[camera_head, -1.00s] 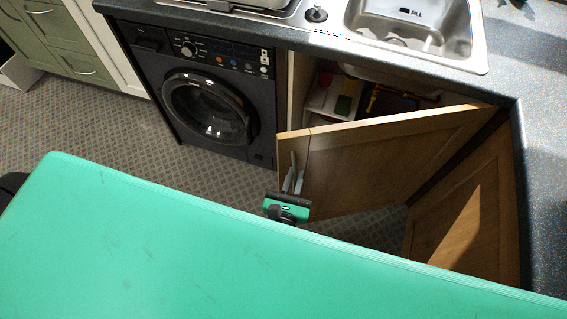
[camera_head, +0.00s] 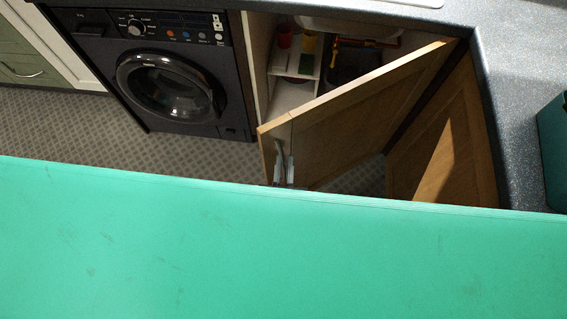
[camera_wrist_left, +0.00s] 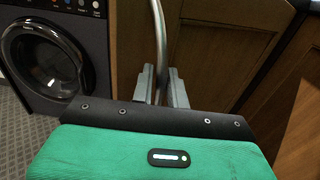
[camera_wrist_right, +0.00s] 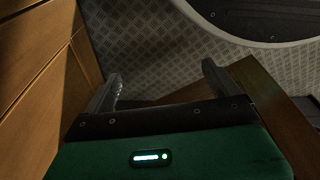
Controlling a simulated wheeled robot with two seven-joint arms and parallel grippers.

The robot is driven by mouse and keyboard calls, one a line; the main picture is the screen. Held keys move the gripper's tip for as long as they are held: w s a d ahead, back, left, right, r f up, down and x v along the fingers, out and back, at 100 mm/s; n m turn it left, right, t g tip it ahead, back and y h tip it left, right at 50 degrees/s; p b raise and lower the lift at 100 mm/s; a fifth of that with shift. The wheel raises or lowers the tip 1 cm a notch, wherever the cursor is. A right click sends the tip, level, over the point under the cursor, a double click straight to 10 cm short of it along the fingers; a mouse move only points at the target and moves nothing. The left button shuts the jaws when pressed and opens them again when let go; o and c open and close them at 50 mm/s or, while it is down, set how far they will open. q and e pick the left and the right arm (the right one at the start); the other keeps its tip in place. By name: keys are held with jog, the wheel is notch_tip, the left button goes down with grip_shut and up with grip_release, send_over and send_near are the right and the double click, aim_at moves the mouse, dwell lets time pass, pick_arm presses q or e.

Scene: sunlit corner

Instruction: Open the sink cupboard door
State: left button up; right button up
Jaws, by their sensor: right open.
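The wooden sink cupboard door (camera_head: 365,115) stands ajar, swung out from the cupboard, in the head view. My left gripper (camera_head: 284,168) is at the door's free edge, partly hidden by my green body. In the left wrist view, its two grey fingers (camera_wrist_left: 161,88) close around the upright metal bar handle (camera_wrist_left: 160,40), one on each side. My right gripper (camera_wrist_right: 163,82) is open and empty in the right wrist view, near a wooden panel. It does not show in the head view.
The open cupboard shows a white shelf unit (camera_head: 293,95) and red pipework. A black washing machine (camera_head: 165,85) stands to the left. A second wooden panel (camera_head: 440,140) is at the right, below the grey worktop (camera_head: 520,75). Patterned floor (camera_head: 195,160) is clear before the washing machine.

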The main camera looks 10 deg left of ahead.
pick_arm(q)
jog(key=shift+s, duration=0.1)
jog(key=s, duration=0.3)
jog(key=s+b, duration=0.1)
jog(key=s, duration=0.2)
jog(key=shift+s+d+f, duration=0.1)
jog(key=shift+d, duration=0.1)
jog(key=shift+s, duration=0.5)
pick_arm(e)
jog(key=r, duration=0.1)
jog(key=w+r, duration=0.1)
jog(key=r, duration=0.2)
jog(key=shift+w+a, duration=0.3)
jog(key=shift+w, duration=0.05)
pick_arm(q)
jog(key=shift+c, duration=0.2)
